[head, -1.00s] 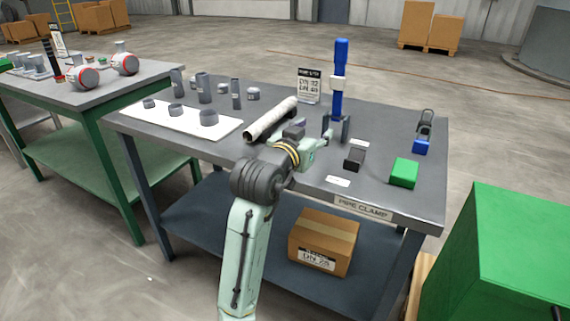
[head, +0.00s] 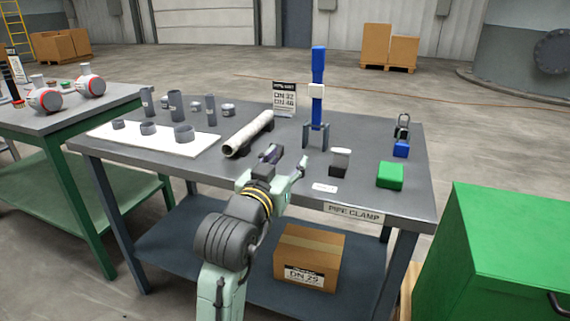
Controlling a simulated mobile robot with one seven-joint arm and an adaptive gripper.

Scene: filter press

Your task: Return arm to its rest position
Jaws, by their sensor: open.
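My gripper (head: 285,162) is at the end of my pale green arm, over the front edge of the grey pipe-clamp table (head: 268,190). Its two fingers are spread and nothing shows between them. A grey-white pipe (head: 248,134) lies on the table just beyond and left of the gripper, apart from it as far as I can tell. The blue upright clamp (head: 318,88) with a white block stands behind and to the right of the gripper.
A black-and-white block (head: 340,163), a green block (head: 390,175) and a padlock (head: 402,127) sit to the right. A white board (head: 150,146) with grey rings lies left. A cardboard box (head: 308,258) is on the lower shelf. A green cabinet (head: 510,240) stands front right.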

